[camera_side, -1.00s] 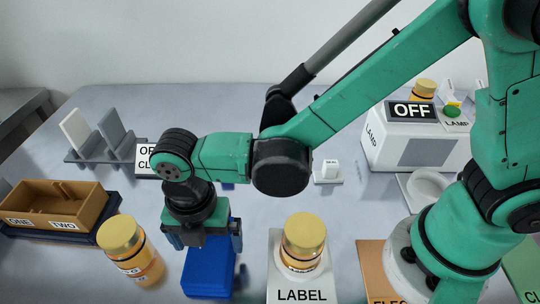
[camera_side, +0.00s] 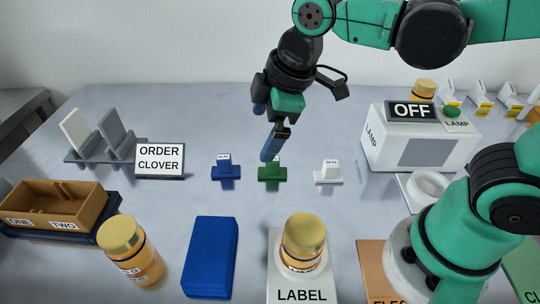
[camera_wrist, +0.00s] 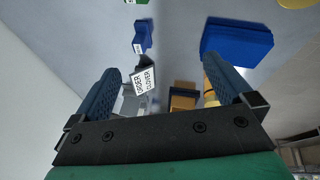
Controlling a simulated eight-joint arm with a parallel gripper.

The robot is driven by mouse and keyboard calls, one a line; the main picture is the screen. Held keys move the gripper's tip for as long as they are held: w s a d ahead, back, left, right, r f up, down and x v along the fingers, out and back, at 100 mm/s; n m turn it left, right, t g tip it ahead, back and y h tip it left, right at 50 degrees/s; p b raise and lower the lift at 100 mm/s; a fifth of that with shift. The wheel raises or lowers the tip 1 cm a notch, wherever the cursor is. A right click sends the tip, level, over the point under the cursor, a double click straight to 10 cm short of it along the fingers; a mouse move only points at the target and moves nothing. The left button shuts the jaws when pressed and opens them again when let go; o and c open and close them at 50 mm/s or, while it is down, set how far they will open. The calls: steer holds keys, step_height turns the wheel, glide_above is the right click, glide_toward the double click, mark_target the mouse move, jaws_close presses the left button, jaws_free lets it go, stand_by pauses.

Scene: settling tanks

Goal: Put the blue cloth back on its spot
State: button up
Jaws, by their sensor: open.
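The blue cloth (camera_side: 211,256), a thick folded slab, lies flat on the grey table at the front, between an amber jar and the LABEL plate. It also shows in the wrist view (camera_wrist: 238,42) at the upper right. No separate marking of its spot can be made out around it. My gripper (camera_side: 271,152) is raised above the back middle of the table, well away from the cloth. In the wrist view its two blue fingers (camera_wrist: 165,80) stand wide apart with nothing between them.
An amber jar (camera_side: 130,252) stands left of the cloth; another jar (camera_side: 303,240) stands on the LABEL plate (camera_side: 300,295). Small blue (camera_side: 226,172), green (camera_side: 272,173) and white (camera_side: 328,175) stamp-like pieces stand near my gripper. A brown tray (camera_side: 60,205), ORDER CLOVER sign (camera_side: 160,160) and lamp box (camera_side: 420,140) stand around.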

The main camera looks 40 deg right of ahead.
steer(key=s+d+f+m+t+h, duration=0.1)
steer(key=d+m+t, duration=0.2)
steer(key=d+m, duration=0.5)
steer(key=shift+s+d+m, duration=0.35)
steer(key=shift+d+m, duration=0.05)
steer(key=shift+m, duration=1.3)
